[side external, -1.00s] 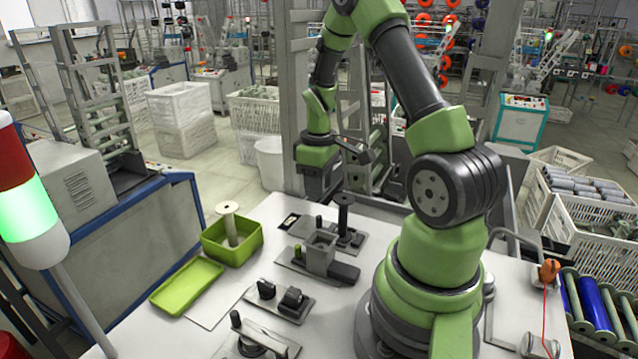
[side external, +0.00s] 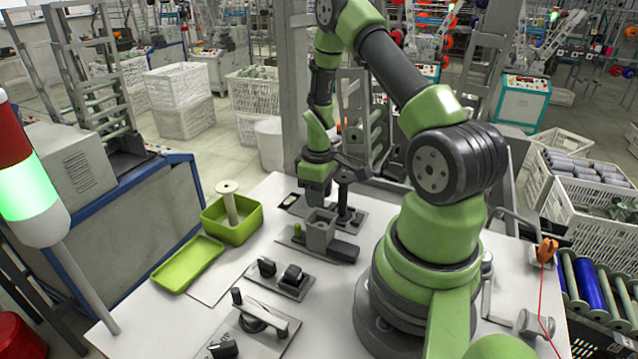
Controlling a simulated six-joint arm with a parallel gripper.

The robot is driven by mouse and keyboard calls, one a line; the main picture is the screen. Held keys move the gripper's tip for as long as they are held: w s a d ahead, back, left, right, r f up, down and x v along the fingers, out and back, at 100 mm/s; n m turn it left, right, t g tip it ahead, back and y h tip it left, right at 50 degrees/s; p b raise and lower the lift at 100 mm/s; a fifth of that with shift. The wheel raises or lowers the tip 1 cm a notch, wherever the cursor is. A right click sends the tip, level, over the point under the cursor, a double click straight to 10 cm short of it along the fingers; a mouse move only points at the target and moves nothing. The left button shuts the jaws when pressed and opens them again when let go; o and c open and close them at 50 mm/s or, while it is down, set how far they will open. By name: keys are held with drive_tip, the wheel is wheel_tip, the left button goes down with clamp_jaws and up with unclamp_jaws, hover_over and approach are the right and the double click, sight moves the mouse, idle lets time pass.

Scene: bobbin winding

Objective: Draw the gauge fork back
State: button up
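My gripper (side external: 316,202) points down just above and behind the small grey open-topped block (side external: 320,232) on its flat base plate. Its fingers are dark and small here, so I cannot tell whether they are open or touch anything. A dark low piece (side external: 344,251) lies on the same plate, right of the block. A black spindle (side external: 345,192) with a flat top stands upright on another plate just right of the gripper. I cannot make out for sure which part is the gauge fork.
A green bin (side external: 240,230) holds an upright pale bobbin (side external: 229,203). An empty green tray (side external: 188,264) lies in front of it. Two more fixtures with dark parts, the nearer a lever plate (side external: 268,330), sit toward the front. White tabletop is free between them.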

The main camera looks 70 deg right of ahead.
drive_tip(key=c, duration=0.5)
